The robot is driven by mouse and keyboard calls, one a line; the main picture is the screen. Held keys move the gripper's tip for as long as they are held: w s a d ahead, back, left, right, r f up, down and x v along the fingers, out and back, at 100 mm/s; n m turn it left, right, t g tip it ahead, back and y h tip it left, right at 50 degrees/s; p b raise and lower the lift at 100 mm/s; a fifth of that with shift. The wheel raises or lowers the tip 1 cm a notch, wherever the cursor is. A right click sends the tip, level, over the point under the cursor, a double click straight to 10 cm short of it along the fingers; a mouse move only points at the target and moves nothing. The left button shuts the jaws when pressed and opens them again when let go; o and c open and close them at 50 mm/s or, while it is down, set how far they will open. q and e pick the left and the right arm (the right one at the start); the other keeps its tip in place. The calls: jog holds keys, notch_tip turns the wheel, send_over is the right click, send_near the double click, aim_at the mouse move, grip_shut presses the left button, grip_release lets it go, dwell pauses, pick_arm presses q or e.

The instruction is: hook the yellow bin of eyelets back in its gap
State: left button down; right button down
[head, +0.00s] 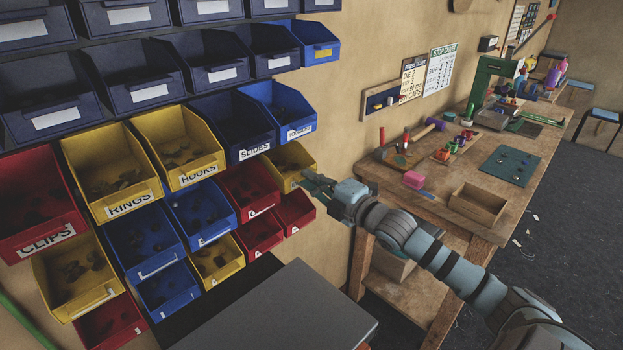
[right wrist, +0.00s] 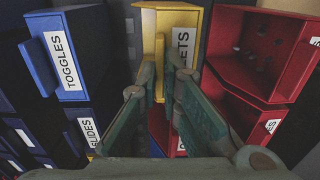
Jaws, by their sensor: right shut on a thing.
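The yellow eyelets bin (head: 287,158) is at the right end of the bin rack in the head view, below the blue toggles bin (head: 283,108). It holds small dark pieces. My right gripper (head: 308,181) is shut on its front edge. In the right wrist view the yellow bin (right wrist: 158,22) shows between the fingers (right wrist: 162,72), its label ending in "ETS" and partly covered by a finger. The blue toggles bin is on its left there and a red bin (right wrist: 262,50) on its right. Whether the yellow bin hangs on the rail cannot be told. My left gripper is out of view.
Red bins (head: 249,190) sit close below and left of the yellow bin. The yellow hooks bin (head: 177,145) and dark slides bin (head: 232,125) are to its left.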

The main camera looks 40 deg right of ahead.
jog(key=c, duration=1.7)
grip_release()
jog(key=shift+r, duration=0.1)
